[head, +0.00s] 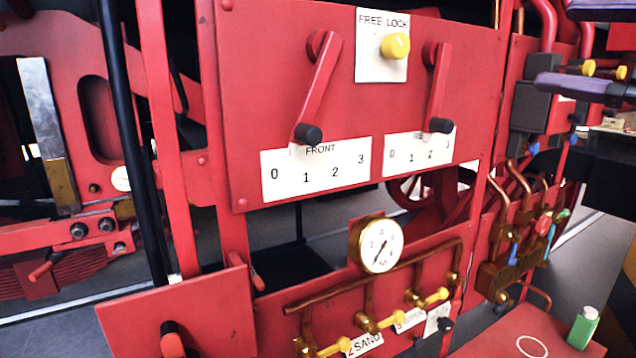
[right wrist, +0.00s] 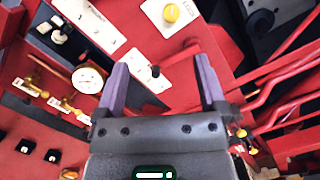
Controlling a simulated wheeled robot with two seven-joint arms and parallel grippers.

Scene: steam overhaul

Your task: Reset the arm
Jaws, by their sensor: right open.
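My right gripper (head: 566,48) shows at the right edge of the head view, with two dark purple fingers spread apart and nothing between them. It is to the right of the red lever panel (head: 270,60), clear of the levers in that view. In the right wrist view the open fingers (right wrist: 162,66) frame a red lever with a black knob (right wrist: 155,71), which lies beyond them; I see no contact. My left gripper is not in view.
The panel carries a FRONT lever (head: 319,85), a second lever (head: 438,85) and a yellow FREE LOCK knob (head: 395,46). Below are a gauge (head: 381,246) and yellow-handled valves (head: 380,322). Pipes and valves (head: 515,230) stand below my right gripper. A green bottle (head: 583,328) stands lower right.

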